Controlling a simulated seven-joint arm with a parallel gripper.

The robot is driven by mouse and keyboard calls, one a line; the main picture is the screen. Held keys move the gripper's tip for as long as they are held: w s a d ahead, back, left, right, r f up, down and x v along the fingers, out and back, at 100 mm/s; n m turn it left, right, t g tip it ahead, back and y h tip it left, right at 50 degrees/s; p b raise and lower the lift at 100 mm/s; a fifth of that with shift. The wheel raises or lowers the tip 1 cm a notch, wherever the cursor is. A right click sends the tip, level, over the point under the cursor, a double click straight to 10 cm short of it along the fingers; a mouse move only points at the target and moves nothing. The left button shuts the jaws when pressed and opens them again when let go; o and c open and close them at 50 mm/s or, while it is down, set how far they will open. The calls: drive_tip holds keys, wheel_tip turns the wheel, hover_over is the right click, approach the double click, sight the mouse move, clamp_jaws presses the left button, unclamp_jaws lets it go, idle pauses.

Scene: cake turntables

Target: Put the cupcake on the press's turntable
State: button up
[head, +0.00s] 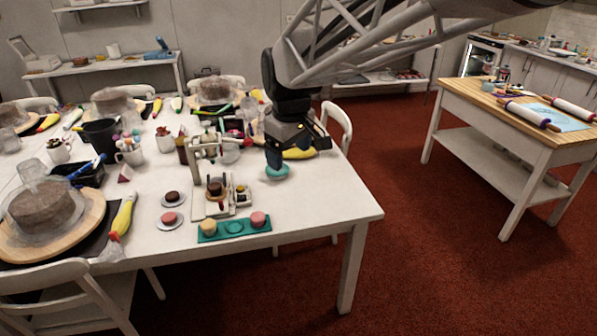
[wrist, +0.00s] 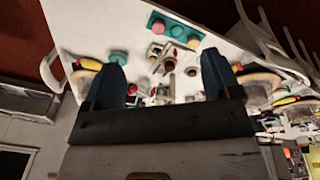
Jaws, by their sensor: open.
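The cream press (head: 198,160) stands on the white table on a pale base, with a dark round piece (head: 215,187) beneath its arm. Which part is its turntable is unclear at this size. A teal tray (head: 235,228) in front holds a yellow cupcake (head: 208,227) and a pink cupcake (head: 258,218). A brown cupcake (head: 172,198) and another pink cupcake (head: 170,217) sit on small plates left of the press. My gripper (head: 298,148) is open and empty, above the table right of the press. The wrist view shows the press (wrist: 167,60) between its fingers.
A teal round dish (head: 277,172) sits just below my gripper, with a yellow-handled tool (head: 299,154) behind it. Cups, a dark bin (head: 101,134) and a covered cake (head: 42,205) crowd the left. The table's right front corner is bare.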

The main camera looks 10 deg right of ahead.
drive_tip(key=s+d+f+m, duration=0.2)
drive_tip(key=s+m, duration=0.1)
drive_tip(key=s, duration=0.9)
drive_tip(key=s+d+f+m, duration=0.2)
drive_tip(key=s+d+m, duration=0.1)
drive_tip(key=s, duration=0.9)
drive_tip(key=shift+m+t, duration=0.4)
drive_tip(key=shift+m, duration=0.1)
